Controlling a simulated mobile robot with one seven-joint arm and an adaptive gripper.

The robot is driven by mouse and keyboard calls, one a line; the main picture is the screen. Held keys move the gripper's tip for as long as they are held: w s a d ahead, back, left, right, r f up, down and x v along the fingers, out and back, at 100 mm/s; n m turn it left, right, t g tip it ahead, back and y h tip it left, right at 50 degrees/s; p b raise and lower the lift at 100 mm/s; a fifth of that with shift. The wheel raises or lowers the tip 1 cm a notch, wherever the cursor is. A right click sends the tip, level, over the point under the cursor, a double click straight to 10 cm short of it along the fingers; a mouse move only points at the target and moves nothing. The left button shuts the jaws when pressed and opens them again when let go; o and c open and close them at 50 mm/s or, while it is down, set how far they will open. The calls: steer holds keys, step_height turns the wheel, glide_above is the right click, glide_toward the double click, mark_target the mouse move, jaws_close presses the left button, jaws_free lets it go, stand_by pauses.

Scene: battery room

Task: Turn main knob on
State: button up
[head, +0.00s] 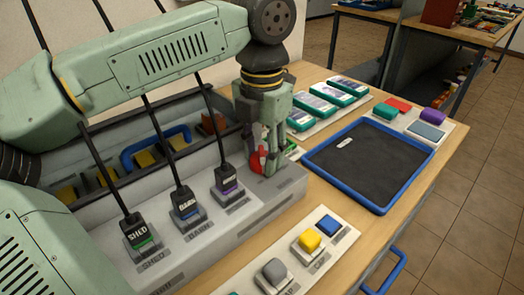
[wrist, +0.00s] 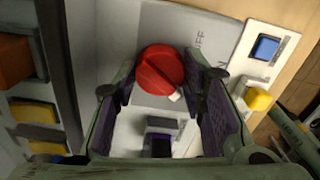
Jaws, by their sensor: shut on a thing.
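The main knob is a round red knob (wrist: 160,70) with a white pointer mark at its edge, on a grey panel with lettering beside it, partly hidden. In the wrist view the white mark points toward the lower right. In the head view only a slice of red (head: 256,162) shows between my fingers. My gripper (head: 265,148) points down over the right end of the grey panel (head: 290,178). Its two fingers stand on either side of the knob, shut on it.
Black plugs labelled SHED, BARN and another (head: 228,178) stand in the panel left of my gripper, with dark rods rising from them.

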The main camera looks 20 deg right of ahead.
mark_target(262, 152)
steer(key=shift+m, duration=1)
steer(key=o, duration=1.2)
steer(key=shift+r, duration=0.1)
step_height(262, 152, up, 12)
steer(key=shift+f, duration=0.1)
